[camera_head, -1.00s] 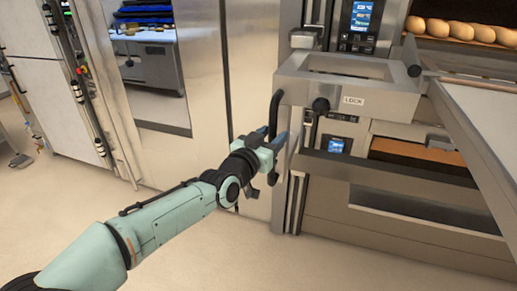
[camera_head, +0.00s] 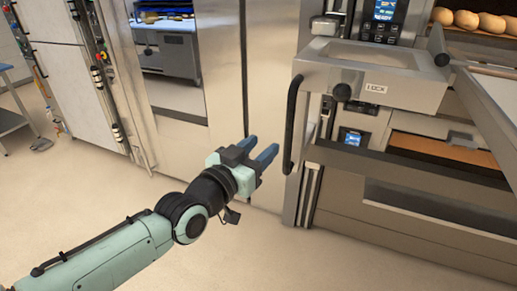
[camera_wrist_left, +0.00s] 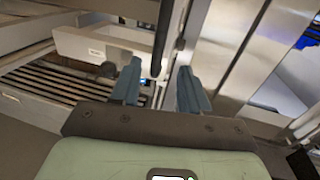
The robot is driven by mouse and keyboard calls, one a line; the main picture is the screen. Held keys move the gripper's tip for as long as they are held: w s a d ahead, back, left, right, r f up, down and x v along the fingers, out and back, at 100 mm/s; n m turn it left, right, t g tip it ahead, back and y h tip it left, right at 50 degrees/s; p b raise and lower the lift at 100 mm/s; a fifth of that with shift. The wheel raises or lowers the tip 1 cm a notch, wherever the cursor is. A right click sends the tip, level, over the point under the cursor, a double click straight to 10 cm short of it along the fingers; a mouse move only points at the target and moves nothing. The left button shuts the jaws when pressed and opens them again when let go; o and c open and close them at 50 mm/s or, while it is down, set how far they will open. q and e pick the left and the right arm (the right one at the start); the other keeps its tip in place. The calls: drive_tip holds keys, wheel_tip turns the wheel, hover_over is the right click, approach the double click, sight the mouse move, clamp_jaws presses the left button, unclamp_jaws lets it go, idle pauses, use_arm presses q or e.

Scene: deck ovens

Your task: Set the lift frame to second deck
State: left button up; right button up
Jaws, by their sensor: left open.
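The lift frame (camera_head: 385,92) is a steel box frame with a LOCK label, mounted in front of the ovens at about the height of the gap between an upper deck and a lower deck. A black vertical handle (camera_head: 291,120) hangs on its left side, and a dark knob (camera_head: 342,92) sits on its front. My left gripper (camera_head: 266,155) is open and empty, just left of and below the handle, apart from it. In the left wrist view the handle (camera_wrist_left: 163,35) stands beyond and between the two blue fingers. My right gripper is not in view.
Bread rolls (camera_head: 468,19) lie in the upper deck at the right. A lower deck (camera_head: 445,149) glows orange. Lit control panels (camera_head: 384,11) stand beside the decks.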

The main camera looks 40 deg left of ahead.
sight(288, 115)
use_arm(q)
drive_tip(key=shift+o, duration=0.4)
drive_tip(key=w, duration=0.4)
drive_tip(key=w+r+p, duration=0.1)
drive_tip(key=w, duration=0.4)
drive_tip(key=w+r+p, duration=0.1)
drive_tip(key=w, duration=0.4)
drive_tip(key=shift+a+r, duration=0.15)
drive_tip(key=shift+a, duration=0.2)
drive_tip(key=shift+w+p, duration=0.3)
drive_tip(key=shift+w, duration=0.3)
